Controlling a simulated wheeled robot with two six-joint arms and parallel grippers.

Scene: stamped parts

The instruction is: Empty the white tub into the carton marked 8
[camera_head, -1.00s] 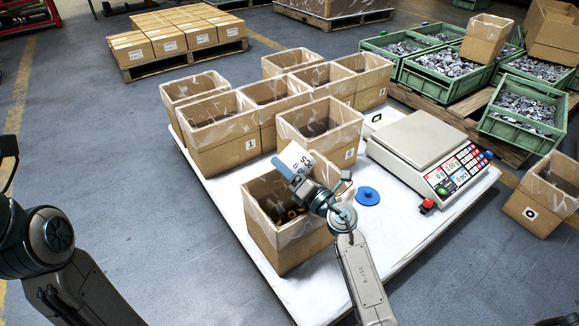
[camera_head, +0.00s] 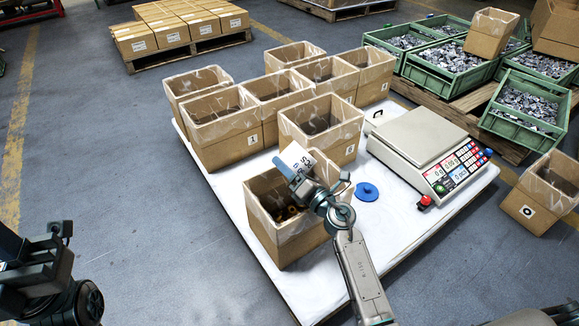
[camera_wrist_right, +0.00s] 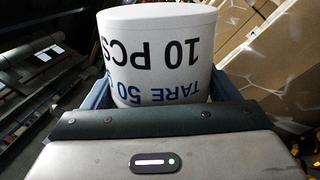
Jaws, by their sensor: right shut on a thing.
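The white tub (camera_head: 297,157), with dark lettering, is held tilted above the near carton. It also shows in the right wrist view (camera_wrist_right: 160,50), its printing "10 PCS" and "TARE 50" upside down. My right gripper (camera_head: 303,178) is shut on it; the blue fingers lie at both its sides. The near carton (camera_head: 283,248) is open, lined with clear film, with some dark and orange parts (camera_head: 287,212) inside. No number shows on its visible walls. A carton behind it (camera_head: 325,137) bears a small mark that I cannot read surely. My left gripper (camera_head: 45,265) is at the lower left, its jaws unclear.
Several open cartons stand behind, one marked 1 (camera_head: 225,150). A scale (camera_head: 418,140) stands at the right of the white table (camera_head: 240,205), with a blue disc (camera_head: 367,191) near it. Green crates of metal parts (camera_head: 445,80) and a carton marked 0 (camera_head: 540,195) are farther right.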

